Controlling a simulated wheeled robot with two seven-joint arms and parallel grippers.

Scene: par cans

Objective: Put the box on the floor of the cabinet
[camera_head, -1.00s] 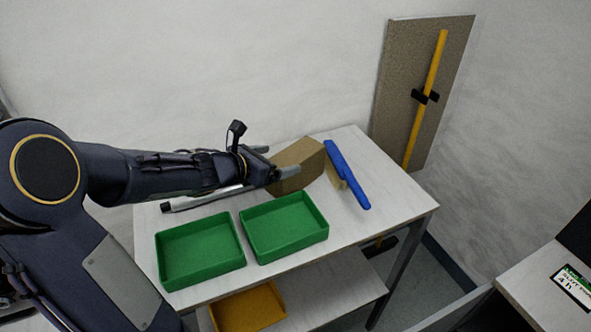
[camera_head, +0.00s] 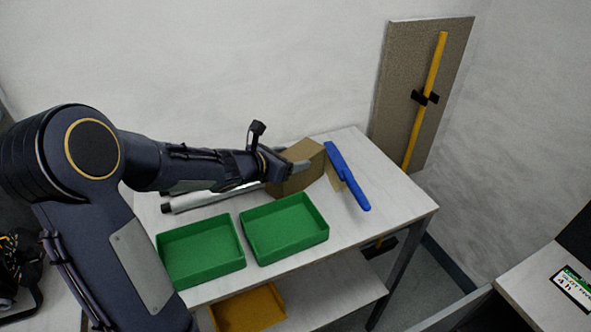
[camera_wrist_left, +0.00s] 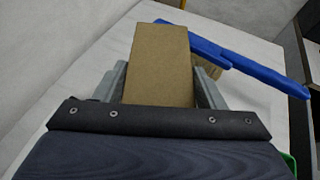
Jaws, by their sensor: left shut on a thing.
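The brown cardboard box (camera_head: 297,178) is at the back of the white table, between a green tray and a blue-handled brush. My left gripper (camera_head: 298,167) reaches it from the left and is shut on it. In the left wrist view the box (camera_wrist_left: 160,62) lies between the two grey fingers (camera_wrist_left: 160,85), one on each side. I cannot tell whether the box's underside touches the table. My right gripper is not in view. No cabinet can be made out for certain.
Two green trays (camera_head: 201,279) (camera_head: 286,256) stand at the table's front. A blue brush (camera_head: 347,177) lies right of the box, close to it. A grey-white tube (camera_head: 200,199) lies behind the trays. A yellow tray (camera_head: 250,310) is on the lower shelf. A white surface (camera_head: 530,280) is at right.

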